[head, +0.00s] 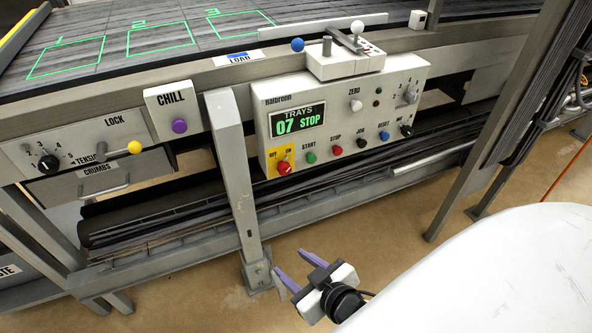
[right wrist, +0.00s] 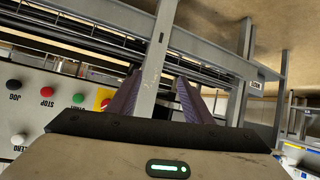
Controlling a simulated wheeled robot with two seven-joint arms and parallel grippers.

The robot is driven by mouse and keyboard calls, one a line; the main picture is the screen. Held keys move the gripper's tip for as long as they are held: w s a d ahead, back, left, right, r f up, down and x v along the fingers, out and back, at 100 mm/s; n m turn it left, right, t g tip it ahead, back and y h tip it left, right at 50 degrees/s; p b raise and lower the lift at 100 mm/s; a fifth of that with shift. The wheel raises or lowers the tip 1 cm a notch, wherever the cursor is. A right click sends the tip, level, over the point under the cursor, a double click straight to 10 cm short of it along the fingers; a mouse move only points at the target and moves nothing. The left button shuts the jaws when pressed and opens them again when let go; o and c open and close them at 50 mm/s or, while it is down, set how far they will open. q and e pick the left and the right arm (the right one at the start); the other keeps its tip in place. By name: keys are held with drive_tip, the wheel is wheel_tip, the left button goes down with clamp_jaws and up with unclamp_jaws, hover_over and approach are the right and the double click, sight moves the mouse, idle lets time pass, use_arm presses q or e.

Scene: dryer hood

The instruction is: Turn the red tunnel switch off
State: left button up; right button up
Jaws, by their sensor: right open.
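The red switch (head: 284,168) is a knob on a yellow plate at the lower left of the white control panel (head: 335,152). Small lettering, seemingly OFF and ON, sits above it; its exact setting is hard to read. In the right wrist view the yellow plate (right wrist: 103,96) shows just left of the fingers, partly hidden. My right gripper (head: 294,267), with purple fingers, is open and empty. In the head view it shows below the panel and the switch, apart from both. My left gripper is not in view.
A grey frame post (head: 236,170) stands left of the panel and shows between my fingers in the right wrist view (right wrist: 157,60). START (head: 310,158) and STOP (head: 336,151) buttons sit right of the switch. A CHILL box with a purple knob (head: 179,126) is farther left.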

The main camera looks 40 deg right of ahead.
drive_tip(key=w+d+r+t+h+b, duration=0.2)
drive_tip(key=w+d+t+b, duration=0.1)
drive_tip(key=w+d+b, duration=0.25)
drive_tip(key=t+h+b, duration=0.2)
drive_tip(key=t+b, duration=0.1)
approach(286, 171)
drive_tip(key=shift+m, duration=0.3)
drive_tip(key=p+x, duration=0.2)
drive_tip(key=x, duration=0.5)
drive_tip(key=shift+w+d, duration=0.15)
drive_tip(key=shift+w, duration=0.5)
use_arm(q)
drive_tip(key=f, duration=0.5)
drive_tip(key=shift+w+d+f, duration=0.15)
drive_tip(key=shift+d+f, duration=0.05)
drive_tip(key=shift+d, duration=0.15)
use_arm(e)
drive_tip(key=c, duration=1.1)
drive_tip(key=shift+o, duration=0.2)
